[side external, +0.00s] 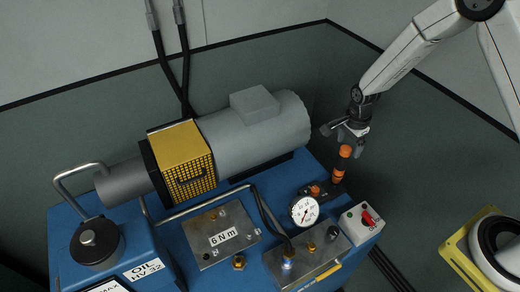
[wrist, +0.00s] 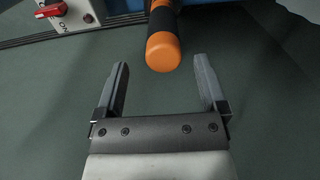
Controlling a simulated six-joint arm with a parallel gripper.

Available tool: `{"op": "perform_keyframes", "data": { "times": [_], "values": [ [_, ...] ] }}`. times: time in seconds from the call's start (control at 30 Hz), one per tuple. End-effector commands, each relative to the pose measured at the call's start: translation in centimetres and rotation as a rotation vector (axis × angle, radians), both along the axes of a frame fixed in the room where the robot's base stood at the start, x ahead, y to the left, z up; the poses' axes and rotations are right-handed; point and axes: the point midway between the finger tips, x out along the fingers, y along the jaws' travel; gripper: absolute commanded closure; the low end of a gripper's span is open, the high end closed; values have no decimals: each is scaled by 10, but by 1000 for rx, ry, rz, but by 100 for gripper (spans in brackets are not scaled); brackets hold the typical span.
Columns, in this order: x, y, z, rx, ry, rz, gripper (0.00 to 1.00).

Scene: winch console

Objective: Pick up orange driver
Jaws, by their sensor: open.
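The orange driver (side external: 340,163) stands upright in a dark holder at the right end of the blue console, its orange and black handle up. My gripper (side external: 346,134) is open and empty, just above and behind the handle in the side external view. In the wrist view the orange handle end (wrist: 163,52) shows at top middle, in line with the gap between the fingers of my gripper (wrist: 162,80). The handle lies beyond the fingertips or level with them, and I see no contact. The driver's lower part is hidden in the wrist view.
A grey switch box (side external: 360,224) with a red knob stands close to the driver; the red knob also shows in the wrist view (wrist: 51,9). A pressure gauge (side external: 304,210) and a grey motor (side external: 255,130) are to the left.

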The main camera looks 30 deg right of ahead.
Motion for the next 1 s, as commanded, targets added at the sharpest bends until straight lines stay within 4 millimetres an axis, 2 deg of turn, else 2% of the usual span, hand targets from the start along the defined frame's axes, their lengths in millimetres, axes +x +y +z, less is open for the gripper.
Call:
{"op": "perform_keyframes", "data": {
  "times": [0.27, 0.73, 1.0],
  "values": [
    [0, 0, -4, 0, 0, 1, 9],
    [4, 2, -45, 0, 1, 1, 9],
    [4, 2, -53, 0, -1, 1, 9]
  ]
}}
